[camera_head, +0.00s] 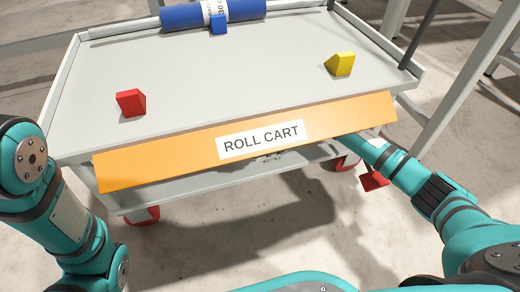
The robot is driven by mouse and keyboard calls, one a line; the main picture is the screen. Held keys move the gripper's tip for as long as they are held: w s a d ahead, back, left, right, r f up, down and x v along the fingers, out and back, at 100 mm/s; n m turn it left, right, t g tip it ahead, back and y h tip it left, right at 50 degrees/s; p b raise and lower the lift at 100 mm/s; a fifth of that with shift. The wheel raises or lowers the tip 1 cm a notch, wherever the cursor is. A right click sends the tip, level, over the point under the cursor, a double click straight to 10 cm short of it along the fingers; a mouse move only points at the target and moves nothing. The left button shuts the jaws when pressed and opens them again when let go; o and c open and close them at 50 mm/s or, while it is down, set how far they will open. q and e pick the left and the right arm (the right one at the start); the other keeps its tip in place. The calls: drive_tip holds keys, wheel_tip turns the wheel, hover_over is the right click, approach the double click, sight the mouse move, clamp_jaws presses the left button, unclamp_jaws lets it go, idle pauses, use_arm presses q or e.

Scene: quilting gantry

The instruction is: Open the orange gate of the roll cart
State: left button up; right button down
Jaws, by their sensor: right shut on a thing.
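The orange gate (170,161) runs along the near edge of the roll cart (200,75) and bears a white "ROLL CART" label (261,139). It leans outward from the cart top at a slant. My right gripper (357,143) comes in from the right and reaches under the gate's right half. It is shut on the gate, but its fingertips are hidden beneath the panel. My left arm (60,215) is at the left, and its gripper is out of view.
A red block (131,102) and a yellow block (340,64) lie on the cart top. A grey post (455,95) stands at right. Floor before the cart is clear.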

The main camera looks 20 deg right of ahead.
drive_tip(key=shift+w+f+n, duration=0.15)
drive_tip(key=shift+w+n, duration=0.05)
drive_tip(key=shift+n, duration=0.2)
drive_tip(key=c, duration=1.4)
unclamp_jaws()
drive_tip(key=shift+w, duration=0.1)
drive_tip(key=r+v, duration=0.1)
drive_tip(key=v, duration=0.6)
drive_tip(key=shift+d+f, duration=0.25)
drive_tip(key=shift+f, duration=0.15)
drive_tip(key=shift+a, duration=0.1)
